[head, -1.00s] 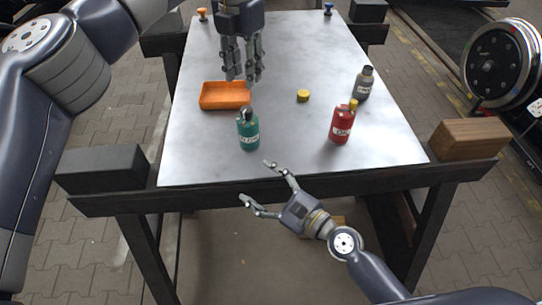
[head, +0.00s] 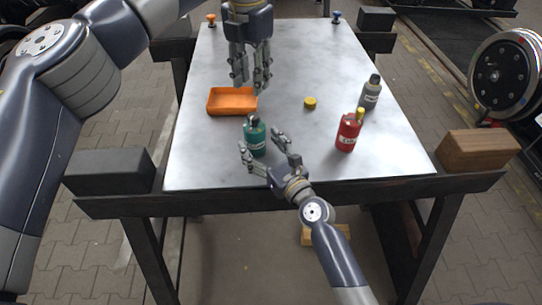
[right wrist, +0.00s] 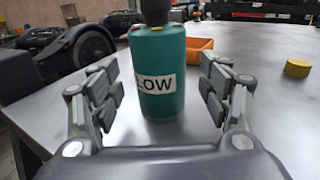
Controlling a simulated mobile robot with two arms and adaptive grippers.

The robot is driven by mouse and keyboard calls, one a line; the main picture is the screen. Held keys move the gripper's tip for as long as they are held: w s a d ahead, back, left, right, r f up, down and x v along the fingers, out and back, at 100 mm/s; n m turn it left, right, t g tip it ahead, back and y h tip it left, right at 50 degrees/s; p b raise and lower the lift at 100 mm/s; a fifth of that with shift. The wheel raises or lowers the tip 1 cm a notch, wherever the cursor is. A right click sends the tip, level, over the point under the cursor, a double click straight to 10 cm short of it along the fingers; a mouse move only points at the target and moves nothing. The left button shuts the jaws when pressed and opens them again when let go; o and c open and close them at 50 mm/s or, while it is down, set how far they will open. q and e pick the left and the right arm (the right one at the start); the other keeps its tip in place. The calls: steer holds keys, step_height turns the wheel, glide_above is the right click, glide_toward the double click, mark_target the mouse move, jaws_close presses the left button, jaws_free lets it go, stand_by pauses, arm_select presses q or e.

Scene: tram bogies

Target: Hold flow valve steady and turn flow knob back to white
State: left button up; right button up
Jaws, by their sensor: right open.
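The flow valve (head: 255,139) is a green bottle-shaped body with a white label, upright near the front left of the metal table. In the right wrist view the valve (right wrist: 158,75) shows the label "LOW", its first letter cut off. Its dark flow knob (head: 252,119) sits on top; small red and yellow marks show just under it in the right wrist view. My right gripper (head: 261,144) is open, a finger on either side of the valve, with gaps between. My left gripper (head: 250,84) is open and empty, pointing down above the table behind the valve, beside the orange tray.
The orange tray (head: 232,112) lies behind the valve. A yellow cap (head: 310,103), a red bottle (head: 347,135) and a grey bottle (head: 371,95) stand to the right. Orange (head: 211,20) and blue (head: 336,17) knobs are at the far edge.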

steer(key=shift+x, duration=1.7)
steer(key=c, duration=1.2)
arm_select(q)
steer(key=o, duration=0.4)
arm_select(e)
steer(key=shift+c, duration=0.2)
arm_select(q)
steer(key=n+t+h, duration=0.2)
steer(key=t, duration=0.2)
glide_toward(253, 115)
steer(key=x, duration=0.8)
steer(key=shift+w+f, duration=0.1)
steer(key=shift+f, duration=0.15)
